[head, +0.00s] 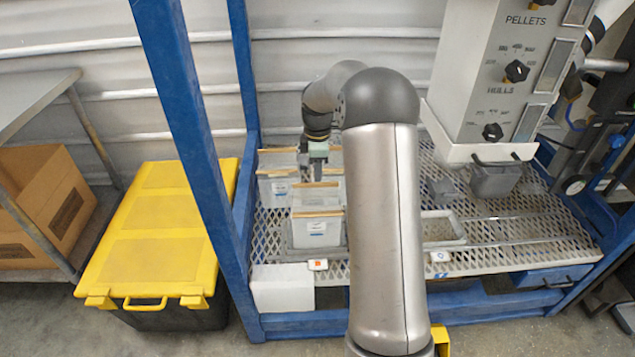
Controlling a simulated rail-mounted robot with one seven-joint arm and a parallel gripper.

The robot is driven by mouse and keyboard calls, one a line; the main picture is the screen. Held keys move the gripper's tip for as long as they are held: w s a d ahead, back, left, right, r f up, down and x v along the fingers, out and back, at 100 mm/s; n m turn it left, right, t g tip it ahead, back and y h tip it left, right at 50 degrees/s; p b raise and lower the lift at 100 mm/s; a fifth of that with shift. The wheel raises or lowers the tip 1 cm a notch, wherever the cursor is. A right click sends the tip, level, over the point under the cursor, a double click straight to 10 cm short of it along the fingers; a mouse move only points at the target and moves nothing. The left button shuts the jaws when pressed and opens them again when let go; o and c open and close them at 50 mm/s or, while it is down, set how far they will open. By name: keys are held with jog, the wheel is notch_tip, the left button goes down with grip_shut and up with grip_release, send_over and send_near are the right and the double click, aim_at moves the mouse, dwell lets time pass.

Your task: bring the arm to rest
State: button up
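My arm (385,230) reaches forward over the mesh shelf, its large grey link blocking the middle of the view. My gripper (318,172) points down at the back left of the shelf, above or among the pale bins. Its fingers are small and partly lost against the bins, so I cannot tell whether they are open or hold anything. A front bin (318,232) with tan rim strips stands below and nearer than the gripper. Another bin (275,187) stands behind it to the left.
The hopper panel (500,75), marked PELLETS and HULLS, hangs at the right above a grey container (495,182). A shallow tray (445,228) sits right of my arm. A blue post (185,110) and a yellow-lidded tote (160,230) stand left. The shelf's right front (540,245) looks clear.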

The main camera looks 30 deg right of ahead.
notch_tip(320, 180, up, 9)
jog(key=shift+p, duration=0.35)
jog(key=s+a+r+m+p, duration=0.3)
jog(key=s+a+r, duration=0.1)
jog(key=s+a, duration=0.25)
jog(key=s+a+r+m+p, duration=0.2)
jog(key=s+a+r+m, duration=0.15)
jog(key=s+a, duration=0.35)
jog(key=s+a+m+p, duration=0.2)
jog(key=s+m, duration=0.1)
jog(key=s, duration=0.7)
jog(key=s+a+m+p, duration=0.2)
jog(key=s+a+m, duration=0.1)
jog(key=s, duration=0.7)
jog(key=shift+s+f, duration=0.25)
jog(key=shift+f, duration=0.05)
jog(key=shift+m, duration=0.25)
